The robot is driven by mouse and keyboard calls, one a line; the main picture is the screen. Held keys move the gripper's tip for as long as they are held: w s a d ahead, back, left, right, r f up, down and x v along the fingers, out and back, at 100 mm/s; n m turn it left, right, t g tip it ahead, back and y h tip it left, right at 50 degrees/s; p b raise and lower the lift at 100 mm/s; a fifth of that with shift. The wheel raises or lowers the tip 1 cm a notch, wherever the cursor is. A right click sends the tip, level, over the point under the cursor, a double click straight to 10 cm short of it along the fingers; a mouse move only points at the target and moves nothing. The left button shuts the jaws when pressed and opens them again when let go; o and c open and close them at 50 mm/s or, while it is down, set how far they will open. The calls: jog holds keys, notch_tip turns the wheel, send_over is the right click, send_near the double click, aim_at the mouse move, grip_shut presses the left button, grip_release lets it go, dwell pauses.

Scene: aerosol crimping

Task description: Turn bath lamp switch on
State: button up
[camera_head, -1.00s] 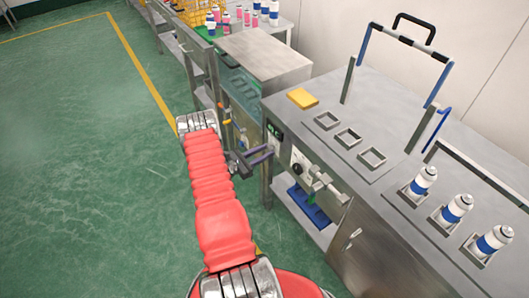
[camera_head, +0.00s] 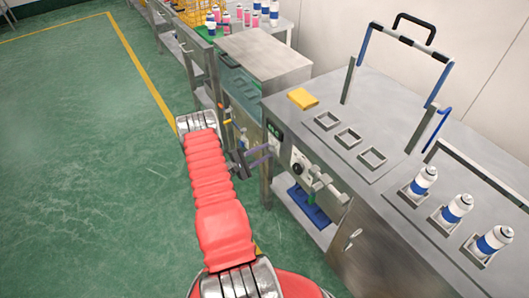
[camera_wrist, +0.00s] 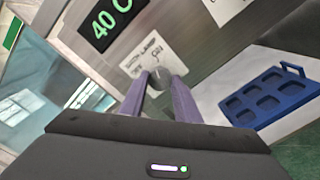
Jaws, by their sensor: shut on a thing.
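A small grey switch knob (camera_wrist: 161,74) shows between my fingertips in the wrist view, on the metal front panel by a white label (camera_wrist: 144,54) with small black print that I cannot fully read. My gripper (camera_wrist: 163,82) is shut on this knob, one purple-grey finger on each side. In the head view my gripper (camera_head: 266,154) is at the front of the metal bench, left of a dial on a white plate (camera_head: 299,163). The knob cannot be made out there, and its exact setting is unclear.
A green "40 C" display (camera_wrist: 113,18) is beside the label. A blue tray with pockets (camera_wrist: 270,96) lies on the shelf below. The bench top (camera_head: 300,120) carries a yellow block (camera_head: 302,98) and several white-blue cans (camera_head: 457,208). Green floor is free at left.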

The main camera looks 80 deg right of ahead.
jog(key=shift+s+a+f+m, duration=0.1)
jog(key=shift+a+m, duration=0.05)
jog(key=shift+m, duration=0.35)
jog(key=o, duration=1)
jog(key=shift+o, duration=0.2)
jog(key=v, duration=1.3)
jog(key=shift+w+a, duration=0.2)
jog(key=shift+w, duration=0.15)
jog(key=shift+f, duration=0.1)
